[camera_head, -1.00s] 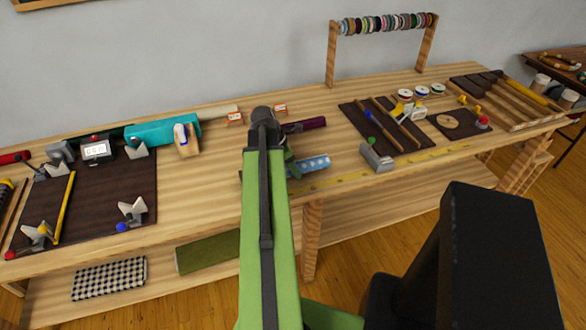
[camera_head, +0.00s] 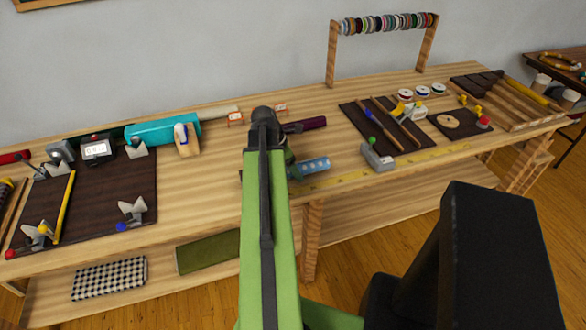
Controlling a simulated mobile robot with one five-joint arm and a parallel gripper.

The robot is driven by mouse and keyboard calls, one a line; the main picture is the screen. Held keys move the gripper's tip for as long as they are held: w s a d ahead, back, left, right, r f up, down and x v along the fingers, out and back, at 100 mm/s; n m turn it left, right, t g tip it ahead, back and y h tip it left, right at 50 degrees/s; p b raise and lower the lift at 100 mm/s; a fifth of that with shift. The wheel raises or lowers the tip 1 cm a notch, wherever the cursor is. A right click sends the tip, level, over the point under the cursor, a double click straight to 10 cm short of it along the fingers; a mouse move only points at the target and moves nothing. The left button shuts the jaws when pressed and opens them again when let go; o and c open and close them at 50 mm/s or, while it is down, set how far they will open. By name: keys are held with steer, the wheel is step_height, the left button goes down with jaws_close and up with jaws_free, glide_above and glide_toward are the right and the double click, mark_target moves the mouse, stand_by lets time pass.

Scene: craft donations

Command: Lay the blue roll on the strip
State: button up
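A light blue dotted roll (camera_head: 314,166) lies or hangs near the front edge of the bench, just right of my green arm. Its left end is hidden behind the arm. A pale yellow strip (camera_head: 345,179) with marks runs along the bench front to the right of the roll. I cannot tell which strip the task means. A larger teal roll (camera_head: 165,128) lies at the back left. My gripper is mostly behind my arm near the dotted roll's left end, with its fingers hidden. I cannot tell whether it holds the roll.
A purple roll (camera_head: 304,125) lies behind the dotted roll. A grey block with a green knob (camera_head: 377,157) stands to the right, before a dark mat (camera_head: 352,116) with tools. Another dark mat (camera_head: 105,192) with clamps lies at the left. Bare wood (camera_head: 215,165) shows left of my arm.

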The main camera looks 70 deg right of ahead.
steer(key=p+v, duration=1.6)
steer(key=v, duration=0.1)
steer(key=shift+r, duration=0.2)
steer(key=shift+a, duration=0.1)
steer(key=w+a+f+n+t, duration=0.1)
steer(key=w+a+n+t, duration=0.35)
steer(key=w+a, duration=2.1)
steer(key=w+a+m+y, duration=0.1)
steer(key=a+m, duration=0.5)
steer(key=a, duration=0.8)
steer(key=w+a+f+m+y, duration=0.1)
steer(key=w+a+m, duration=0.2)
steer(key=a, duration=1.1)
steer(key=shift+a+f+m+g+y+b, duration=0.25)
steer(key=shift+m+g, duration=0.2)
steer(key=shift+m, duration=1.3)
